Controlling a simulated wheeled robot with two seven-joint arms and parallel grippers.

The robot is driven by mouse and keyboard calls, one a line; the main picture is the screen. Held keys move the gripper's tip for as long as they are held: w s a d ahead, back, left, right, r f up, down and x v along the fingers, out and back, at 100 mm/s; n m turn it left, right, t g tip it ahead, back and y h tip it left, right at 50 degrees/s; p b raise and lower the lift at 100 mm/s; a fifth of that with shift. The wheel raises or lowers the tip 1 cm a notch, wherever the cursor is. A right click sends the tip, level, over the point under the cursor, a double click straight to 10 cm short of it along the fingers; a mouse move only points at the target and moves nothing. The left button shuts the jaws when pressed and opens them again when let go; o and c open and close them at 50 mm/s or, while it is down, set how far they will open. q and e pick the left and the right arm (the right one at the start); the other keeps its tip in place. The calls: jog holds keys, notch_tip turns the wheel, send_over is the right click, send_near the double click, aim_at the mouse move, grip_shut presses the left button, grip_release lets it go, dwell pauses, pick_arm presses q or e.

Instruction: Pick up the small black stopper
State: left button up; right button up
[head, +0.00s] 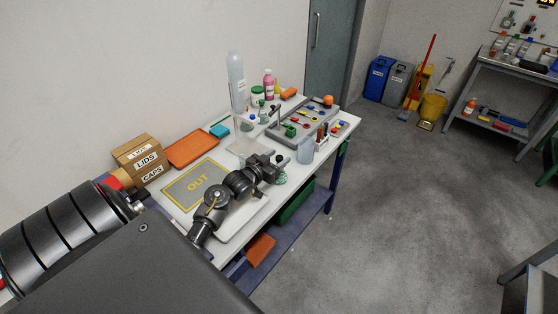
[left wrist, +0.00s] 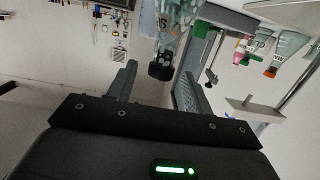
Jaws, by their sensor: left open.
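The small black stopper (left wrist: 160,71) shows in the left wrist view, at the end of a clear glass vessel (left wrist: 176,42). My left gripper (left wrist: 158,68) is open, with one finger on each side of the stopper and gaps visible beside it. I cannot tell whether the stopper lies fully between the pads or a little beyond the tips. In the head view my left gripper (head: 277,161) is over the right part of the bench, just above a glass flask (head: 280,178). The stopper cannot be told apart from the dark fingers there. My right gripper is not in view.
The bench holds a grey "OUT" mat (head: 190,196), an orange tray (head: 191,149) and a "LIDS" box (head: 136,149).

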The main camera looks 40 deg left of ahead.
aim_at(280, 156)
pick_arm(q)
jog(key=w, duration=0.1)
jog(key=w+f+b, duration=0.1)
jog(key=shift+w, duration=0.3)
jog(key=shift+w+r+b, duration=0.1)
jog(key=shift+w+b, duration=0.2)
jog(key=shift+w, duration=0.05)
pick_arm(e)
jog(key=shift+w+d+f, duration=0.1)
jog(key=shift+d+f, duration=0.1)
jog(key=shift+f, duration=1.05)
pick_arm(q)
jog(key=shift+s+r, duration=0.1)
jog(key=c, duration=1.1)
jog(key=shift+o, duration=0.2)
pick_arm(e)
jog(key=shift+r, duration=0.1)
